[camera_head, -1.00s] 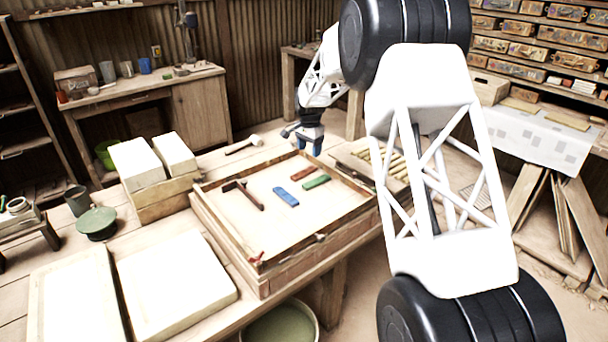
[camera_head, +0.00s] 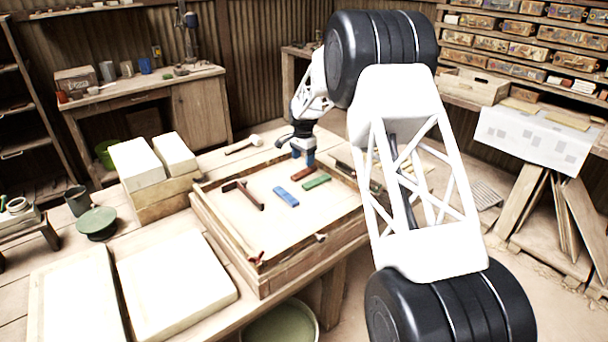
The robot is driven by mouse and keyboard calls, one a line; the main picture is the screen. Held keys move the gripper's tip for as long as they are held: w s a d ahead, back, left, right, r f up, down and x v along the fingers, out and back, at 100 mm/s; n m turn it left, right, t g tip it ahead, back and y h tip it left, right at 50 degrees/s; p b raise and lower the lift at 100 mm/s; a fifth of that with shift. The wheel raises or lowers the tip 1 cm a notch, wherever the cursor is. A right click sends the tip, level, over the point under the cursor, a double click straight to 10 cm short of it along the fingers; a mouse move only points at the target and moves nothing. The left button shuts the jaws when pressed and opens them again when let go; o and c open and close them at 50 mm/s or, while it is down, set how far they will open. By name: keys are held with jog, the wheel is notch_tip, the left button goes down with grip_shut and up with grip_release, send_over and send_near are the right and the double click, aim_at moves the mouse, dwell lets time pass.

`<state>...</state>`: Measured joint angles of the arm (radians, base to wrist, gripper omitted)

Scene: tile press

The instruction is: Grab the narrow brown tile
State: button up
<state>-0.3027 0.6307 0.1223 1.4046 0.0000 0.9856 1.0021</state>
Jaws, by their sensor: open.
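A narrow brown tile (camera_head: 303,174) lies flat in the wooden tray (camera_head: 228,247), toward its back right. A green tile (camera_head: 317,182) lies just in front of it to the right, and a blue tile (camera_head: 286,197) lies in front to the left. My gripper (camera_head: 304,160) is open, with blue fingers pointing down, just behind and above the brown tile. I cannot tell the exact height of the fingertips over the tile. The brown tile is mostly visible.
A dark hammer-like tool (camera_head: 243,194) lies in the tray's left part. A mallet (camera_head: 244,145) lies behind the tray. Pale blocks (camera_head: 136,163) stand to the left, and pale slabs (camera_head: 176,284) lie at the front left. The tray's raised rim surrounds the tiles.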

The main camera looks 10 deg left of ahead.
aim_at(303, 172)
jog(key=shift+f, duration=0.35)
jog(key=shift+f, duration=0.1)
jog(key=shift+f, duration=2.5)
jog(key=shift+c, duration=0.3)
jog(key=c, duration=1)
